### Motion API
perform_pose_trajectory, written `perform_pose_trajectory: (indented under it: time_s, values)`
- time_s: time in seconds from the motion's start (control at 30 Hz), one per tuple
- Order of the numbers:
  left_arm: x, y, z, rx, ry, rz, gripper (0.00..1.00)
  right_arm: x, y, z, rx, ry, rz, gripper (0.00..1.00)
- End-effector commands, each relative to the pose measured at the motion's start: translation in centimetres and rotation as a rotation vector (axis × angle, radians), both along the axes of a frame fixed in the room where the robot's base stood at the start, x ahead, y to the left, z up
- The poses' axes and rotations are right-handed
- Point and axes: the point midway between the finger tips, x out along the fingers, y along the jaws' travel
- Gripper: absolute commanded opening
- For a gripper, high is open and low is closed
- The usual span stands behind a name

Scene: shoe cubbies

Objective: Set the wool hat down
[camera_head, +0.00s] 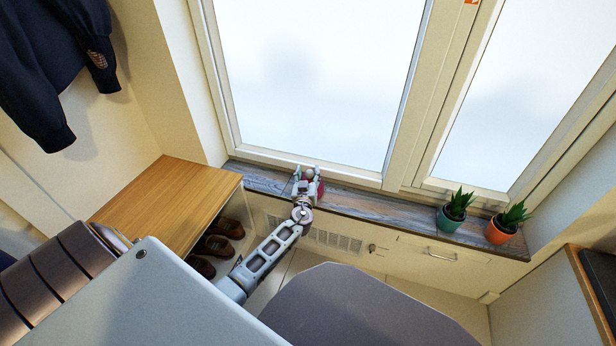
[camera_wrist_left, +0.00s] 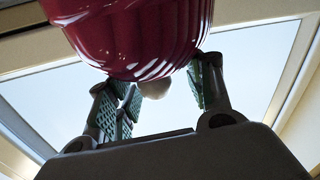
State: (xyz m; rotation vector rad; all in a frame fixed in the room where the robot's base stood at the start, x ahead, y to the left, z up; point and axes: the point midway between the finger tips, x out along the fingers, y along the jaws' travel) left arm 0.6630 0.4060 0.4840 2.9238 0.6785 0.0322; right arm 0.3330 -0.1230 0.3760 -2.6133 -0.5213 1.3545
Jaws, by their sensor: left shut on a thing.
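The wool hat (camera_wrist_left: 140,38) is dark red and ribbed, with a pale pompom (camera_wrist_left: 153,88). It fills the upper part of the left wrist view. In the head view only a small red part of the hat (camera_head: 320,189) shows beside the fingers. My left gripper (camera_head: 308,173) is shut on the hat, its fingers around the pompom side. It is at the window sill (camera_head: 365,208); I cannot tell whether the hat touches the sill. My right gripper is not in view.
A green pot (camera_head: 449,220) and an orange pot (camera_head: 499,232), each with a spiky plant, stand on the sill's right part. A wooden-topped shoe cubby (camera_head: 165,205) holding brown shoes (camera_head: 217,246) stands left. The sill between hat and pots is clear. A window rises behind.

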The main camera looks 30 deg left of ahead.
Motion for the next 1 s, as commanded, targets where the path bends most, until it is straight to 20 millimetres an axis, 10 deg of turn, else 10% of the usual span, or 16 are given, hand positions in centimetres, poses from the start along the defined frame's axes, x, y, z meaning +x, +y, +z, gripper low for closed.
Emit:
perform_pose_trajectory:
  time_s: [0.3,0.33,0.5,1.0]
  values:
    - [0.01,0.01,-0.04,-0.001,0.000,0.000,0.01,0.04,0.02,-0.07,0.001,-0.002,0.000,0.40]
    - [0.00,0.01,-0.09,-0.001,0.000,0.000,0.53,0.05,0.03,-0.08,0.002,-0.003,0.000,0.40]
    - [-0.01,0.01,-0.04,-0.001,0.000,0.000,0.74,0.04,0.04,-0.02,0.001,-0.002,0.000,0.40]
    - [-0.05,-0.03,0.06,-0.001,0.000,0.000,0.75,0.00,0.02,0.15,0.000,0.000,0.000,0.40]
